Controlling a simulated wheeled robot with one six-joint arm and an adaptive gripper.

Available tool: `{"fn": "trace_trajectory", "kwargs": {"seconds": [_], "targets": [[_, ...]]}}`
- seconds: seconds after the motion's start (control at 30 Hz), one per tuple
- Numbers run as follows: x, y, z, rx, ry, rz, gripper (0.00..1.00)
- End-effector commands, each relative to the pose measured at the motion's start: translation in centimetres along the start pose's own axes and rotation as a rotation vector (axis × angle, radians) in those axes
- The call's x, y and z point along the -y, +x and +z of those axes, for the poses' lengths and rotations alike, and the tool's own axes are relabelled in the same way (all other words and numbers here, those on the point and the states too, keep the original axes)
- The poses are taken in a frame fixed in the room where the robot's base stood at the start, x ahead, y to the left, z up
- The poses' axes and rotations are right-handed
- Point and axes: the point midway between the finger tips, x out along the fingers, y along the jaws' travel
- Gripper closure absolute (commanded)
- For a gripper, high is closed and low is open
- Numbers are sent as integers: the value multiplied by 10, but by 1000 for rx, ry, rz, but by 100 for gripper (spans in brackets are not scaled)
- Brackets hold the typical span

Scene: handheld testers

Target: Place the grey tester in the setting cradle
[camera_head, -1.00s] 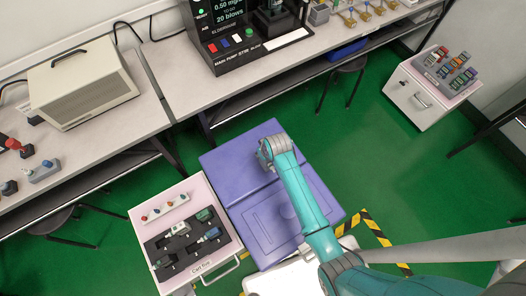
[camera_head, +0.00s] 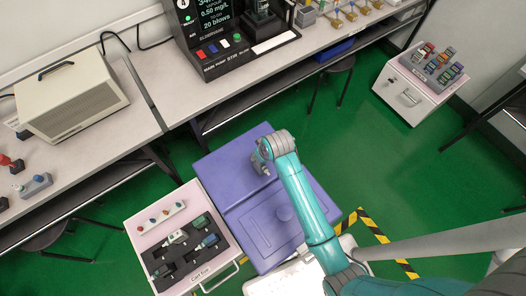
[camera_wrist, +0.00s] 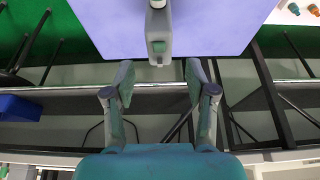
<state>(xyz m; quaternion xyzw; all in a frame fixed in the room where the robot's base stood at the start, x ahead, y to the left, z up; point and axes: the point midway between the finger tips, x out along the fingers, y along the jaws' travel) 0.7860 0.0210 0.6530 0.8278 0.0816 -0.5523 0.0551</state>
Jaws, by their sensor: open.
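My gripper (camera_wrist: 158,85) is open, its two fingers apart with nothing touching them. In the head view my gripper (camera_head: 262,163) hangs over a purple surface. In the wrist view a grey tester-like body (camera_wrist: 158,46) with a green square and white upper end shows beyond and between the fingertips, apart from both. I cannot tell what supports it. I cannot make out the setting cradle for certain.
A bench along the back carries a black machine (camera_head: 217,58) with a lit screen and coloured buttons, and a beige box (camera_head: 75,95). The cart (camera_head: 135,226) stands at lower left. Another cabinet (camera_head: 405,95) with coloured testers stands at right.

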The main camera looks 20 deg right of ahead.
Motion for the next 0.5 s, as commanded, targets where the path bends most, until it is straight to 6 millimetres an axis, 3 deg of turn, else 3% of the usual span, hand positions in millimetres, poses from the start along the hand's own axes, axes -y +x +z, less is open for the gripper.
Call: {"fn": "trace_trajectory", "kwargs": {"seconds": [0.2, 0.5], "targets": [[0, -30, 0, -2, 0, 0, 44], [0, -39, 0, 0, 0, 0, 44]]}}
